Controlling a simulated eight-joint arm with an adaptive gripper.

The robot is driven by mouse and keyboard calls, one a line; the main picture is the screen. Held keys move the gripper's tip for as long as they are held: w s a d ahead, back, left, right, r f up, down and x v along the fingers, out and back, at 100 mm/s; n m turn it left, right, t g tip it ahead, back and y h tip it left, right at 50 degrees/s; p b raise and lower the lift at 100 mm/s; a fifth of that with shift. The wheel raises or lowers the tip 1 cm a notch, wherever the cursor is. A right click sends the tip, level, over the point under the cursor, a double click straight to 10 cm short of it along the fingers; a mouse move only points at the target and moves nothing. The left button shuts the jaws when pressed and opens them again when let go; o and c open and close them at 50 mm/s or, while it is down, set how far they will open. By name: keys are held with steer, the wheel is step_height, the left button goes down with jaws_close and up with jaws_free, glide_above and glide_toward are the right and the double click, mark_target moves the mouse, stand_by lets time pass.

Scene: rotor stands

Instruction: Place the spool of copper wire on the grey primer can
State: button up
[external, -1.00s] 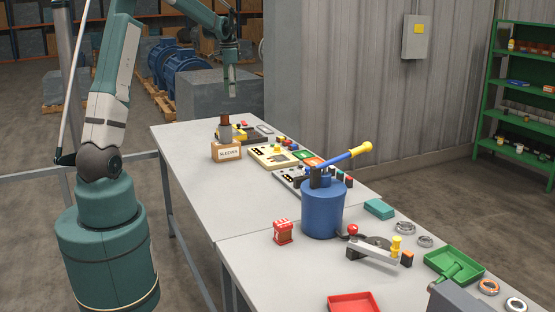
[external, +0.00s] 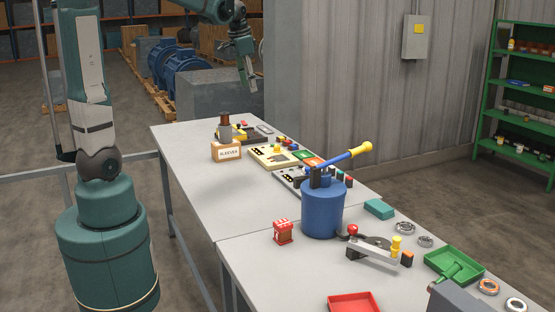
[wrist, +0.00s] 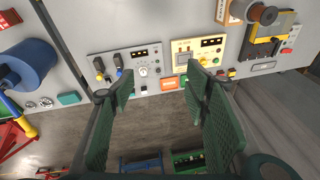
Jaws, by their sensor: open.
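The spool of copper wire (external: 225,120), brown with a dark top flange, stands upright on the grey primer can (external: 224,133) in the external view. The can is at the SLEEVES box, but I cannot tell whether it stands on it or behind it. In the wrist view the spool (wrist: 266,14) is at the top right and hides most of the can. My gripper (external: 253,88) is above and to the right of the spool in the external view, clear of it. In the wrist view its two green fingers (wrist: 160,82) are apart with nothing between them.
The SLEEVES box (external: 227,152) stands on the grey table (external: 185,160). A cream control panel (external: 272,156) and a grey one (wrist: 131,66) are nearby. A blue pot (external: 322,210) with a long lever stands nearer the camera. The table's left side is clear.

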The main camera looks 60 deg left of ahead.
steer(key=s+d+t, duration=0.1)
steer(key=s+d, duration=0.3)
steer(key=d, duration=0.5)
steer(key=s+d+t, duration=0.1)
steer(key=s+d, duration=0.4)
steer(key=d, duration=0.4)
steer(key=s+d+f+n+t, duration=0.1)
steer(key=s+d+f, duration=0.2)
steer(key=s+d, duration=0.3)
steer(key=s+d+f+t+h, duration=0.1)
steer(key=s+d+f, duration=0.3)
steer(key=s+d, duration=0.2)
steer(key=shift+d+n+t, duration=0.3)
steer(key=shift+d+n, duration=0.1)
steer(key=shift+d, duration=0.45)
